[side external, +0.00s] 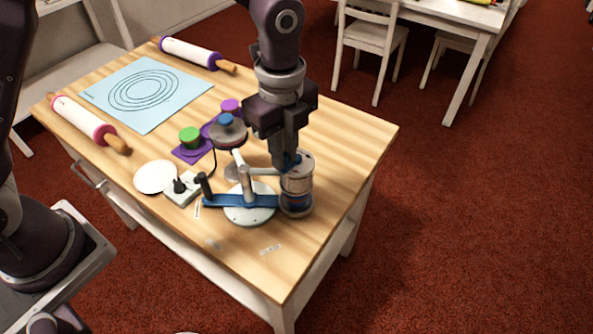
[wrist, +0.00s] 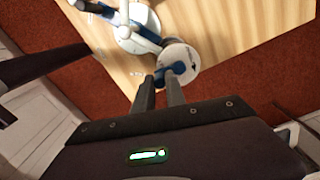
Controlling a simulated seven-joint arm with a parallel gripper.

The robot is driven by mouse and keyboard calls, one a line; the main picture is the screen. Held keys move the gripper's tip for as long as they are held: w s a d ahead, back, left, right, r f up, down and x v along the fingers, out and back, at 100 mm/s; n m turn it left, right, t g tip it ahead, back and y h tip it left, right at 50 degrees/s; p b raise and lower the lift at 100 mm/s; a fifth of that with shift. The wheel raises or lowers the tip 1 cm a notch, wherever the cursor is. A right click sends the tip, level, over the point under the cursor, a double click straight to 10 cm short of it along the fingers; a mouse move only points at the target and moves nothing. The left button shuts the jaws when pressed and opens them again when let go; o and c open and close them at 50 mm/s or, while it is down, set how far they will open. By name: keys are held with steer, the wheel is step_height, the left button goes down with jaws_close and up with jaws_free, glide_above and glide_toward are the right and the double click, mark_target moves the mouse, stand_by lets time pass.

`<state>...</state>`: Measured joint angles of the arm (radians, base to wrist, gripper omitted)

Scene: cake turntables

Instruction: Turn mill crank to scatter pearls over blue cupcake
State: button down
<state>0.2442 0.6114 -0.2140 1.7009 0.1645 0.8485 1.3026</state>
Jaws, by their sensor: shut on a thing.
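The mill (side external: 297,187) is a clear and metal cylinder on the right end of a blue bar near the table's front right. My gripper (side external: 287,160) points down onto its top and is shut on the blue crank (wrist: 175,74), which shows between the fingers in the wrist view. The fingers hide part of the crank. The mill's round pale top (wrist: 186,58) shows beneath it. The blue cupcake (side external: 226,120) sits on a raised grey disc (side external: 229,138), left of and behind the mill. I cannot make out any pearls.
A blue bar (side external: 225,201) with a dark upright handle crosses a white round base (side external: 249,214). A white plate (side external: 155,177), a socket block, rolling pins and a blue mat (side external: 147,93) lie left. The right tabletop is clear.

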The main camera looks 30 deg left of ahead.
steer(key=shift+w, duration=0.15)
steer(key=shift+w+a, duration=0.25)
steer(key=shift+a, duration=0.35)
steer(key=shift+w+a, duration=0.4)
steer(key=shift+w, duration=0.1)
steer(key=shift+w+a, duration=0.15)
steer(key=shift+w, duration=0.4)
